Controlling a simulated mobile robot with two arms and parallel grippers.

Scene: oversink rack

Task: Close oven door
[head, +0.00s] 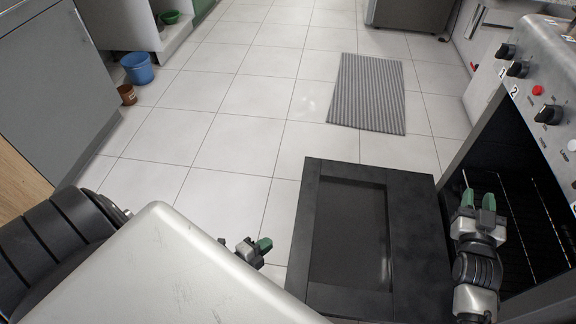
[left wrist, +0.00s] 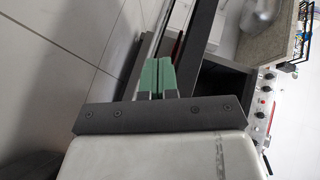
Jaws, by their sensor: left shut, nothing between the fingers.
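The oven door (head: 400,215) is a black panel with a framed inset. It hangs open, lowered to about flat, in front of the oven (head: 548,110) at the right of the head view. My left gripper (head: 256,249) is just left of the door, apart from it in the picture. Its green fingers are together and empty in the left wrist view (left wrist: 156,75). My right gripper (head: 478,200) is open and empty, its two green fingers apart, by the oven's opening near the door's inner edge. My right arm hides part of the oven's lower front.
A wire rack (head: 520,215) shows inside the oven. A striped grey mat (head: 368,92) lies on the tiled floor beyond the door. A blue bucket (head: 138,68) and a brown pot (head: 127,95) stand by the left cabinets. The middle floor is clear.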

